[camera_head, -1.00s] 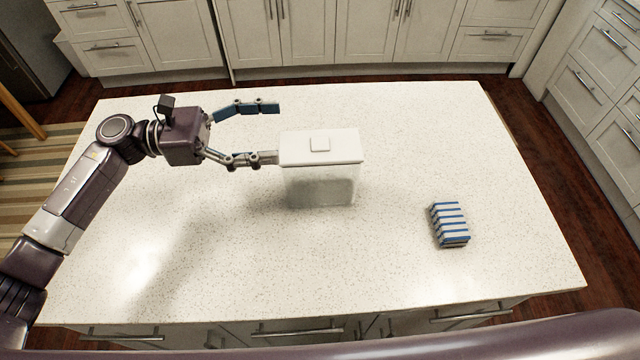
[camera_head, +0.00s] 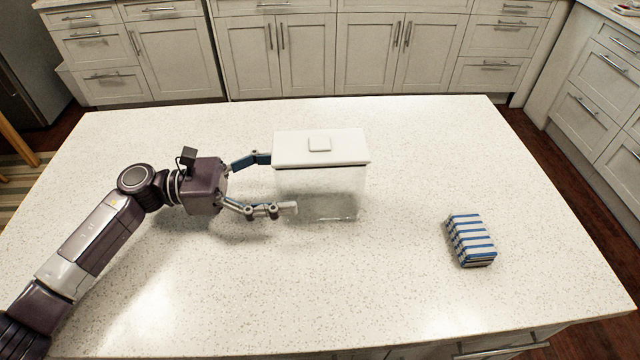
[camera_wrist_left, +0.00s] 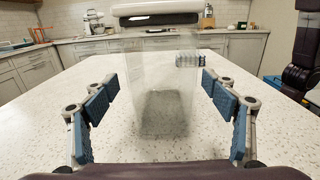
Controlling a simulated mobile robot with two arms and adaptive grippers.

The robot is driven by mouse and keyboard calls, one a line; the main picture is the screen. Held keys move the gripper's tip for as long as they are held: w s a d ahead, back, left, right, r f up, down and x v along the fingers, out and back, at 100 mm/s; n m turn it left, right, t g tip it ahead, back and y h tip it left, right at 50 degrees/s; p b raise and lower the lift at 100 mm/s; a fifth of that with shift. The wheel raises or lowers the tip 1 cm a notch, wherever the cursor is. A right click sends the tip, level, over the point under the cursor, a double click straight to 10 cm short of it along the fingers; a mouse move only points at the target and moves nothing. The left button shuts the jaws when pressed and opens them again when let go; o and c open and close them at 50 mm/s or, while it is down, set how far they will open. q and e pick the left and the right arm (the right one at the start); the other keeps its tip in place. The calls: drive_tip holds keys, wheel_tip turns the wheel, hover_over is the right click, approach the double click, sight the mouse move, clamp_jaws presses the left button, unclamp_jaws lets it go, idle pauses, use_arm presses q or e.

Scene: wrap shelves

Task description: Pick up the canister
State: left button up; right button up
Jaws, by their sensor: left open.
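The canister (camera_head: 318,180) is a clear, box-shaped container with a white lid and a raised square knob. It stands upright on the speckled white island top. My left gripper (camera_head: 278,186) is open at the canister's left side, with one finger near its back and the other near its front left corner. In the left wrist view the open fingers of my left gripper (camera_wrist_left: 161,112) flank the clear canister (camera_wrist_left: 160,85), which lies ahead between them. Neither finger visibly presses on it. My right gripper is not in view.
A blue-and-white striped stack (camera_head: 471,240) lies on the countertop to the right, apart from the canister. The countertop (camera_head: 400,290) is otherwise clear. White cabinets (camera_head: 340,55) stand behind the island.

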sight(313, 182)
use_arm(q)
drive_tip(key=d+p, duration=0.2)
drive_tip(key=d, duration=0.2)
drive_tip(key=shift+s+d+f, duration=0.1)
drive_tip(key=shift+d+f, duration=0.05)
drive_tip(key=shift+d, duration=0.1)
drive_tip(key=shift+d+f, duration=0.2)
drive_tip(key=shift+d, duration=0.05)
drive_tip(key=shift+r, duration=0.1)
drive_tip(key=c, duration=1.4)
